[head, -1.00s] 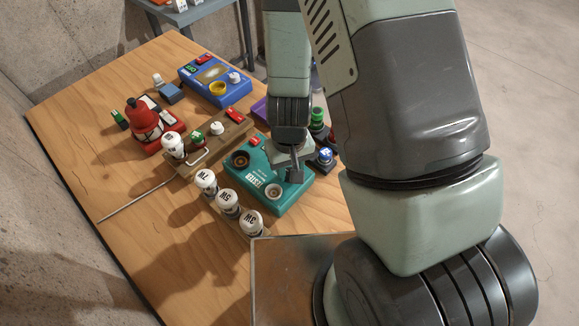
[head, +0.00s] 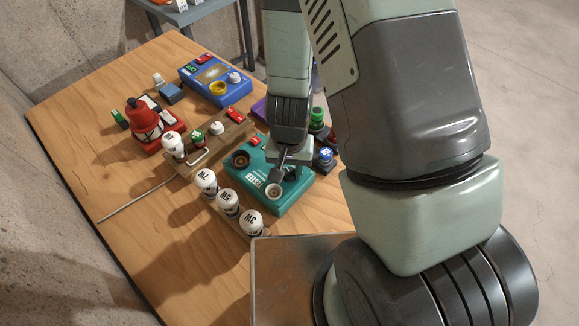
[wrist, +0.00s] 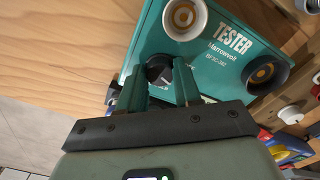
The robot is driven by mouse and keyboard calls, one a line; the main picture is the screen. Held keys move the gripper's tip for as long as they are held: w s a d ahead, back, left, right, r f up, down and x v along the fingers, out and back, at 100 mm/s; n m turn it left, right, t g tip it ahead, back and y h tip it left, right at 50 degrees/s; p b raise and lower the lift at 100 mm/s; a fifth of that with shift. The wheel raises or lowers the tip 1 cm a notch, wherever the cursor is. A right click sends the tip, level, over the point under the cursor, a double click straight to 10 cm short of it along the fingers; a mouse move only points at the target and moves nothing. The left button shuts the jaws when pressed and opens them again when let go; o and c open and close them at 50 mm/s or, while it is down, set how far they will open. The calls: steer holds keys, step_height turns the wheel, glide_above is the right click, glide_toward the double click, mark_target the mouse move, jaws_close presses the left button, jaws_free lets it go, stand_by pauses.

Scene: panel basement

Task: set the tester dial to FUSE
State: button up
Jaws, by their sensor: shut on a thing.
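The tester is a teal box (head: 298,197) on the wooden table in the head view. My gripper (wrist: 162,82) is shut on this dial, one finger on either side. In the head view my gripper (head: 278,170) is low over the tester, and the dial is hard to make out there. I cannot read a FUSE label or which position the dial points to.
White labelled fuses (head: 228,203) stand in a row just left of the tester. Behind are a wooden rack (head: 238,130), a red bell-shaped thing (head: 144,118) and a blue box (head: 214,78). Green and blue caps (head: 325,157) crowd the right side. The table's front left is mostly clear.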

steer(key=o, duration=0.8)
steer(key=shift+c, duration=0.2)
step_height(320, 180, up, 11)
steer(key=shift+f, duration=0.1)
stand_by(0.3)
step_height(320, 180, up, 18)
steer(key=n+t+y, duration=0.1)
steer(key=t+y, duration=0.1)
steer(key=t, duration=0.1)
glide_above(289, 172)
steer(key=s+d, duration=0.2)
steer(key=d, duration=0.1)
steer(key=s+d+r+n+t+h, duration=0.1)
steer(key=s+d+r+t+h, duration=0.1)
steer(key=s+d+r, duration=0.3)
steer(key=s+r, duration=0.3)
steer(key=r, duration=0.2)
steer(key=shift+d+t, duration=0.3)
steer(key=shift+d, duration=0.1)
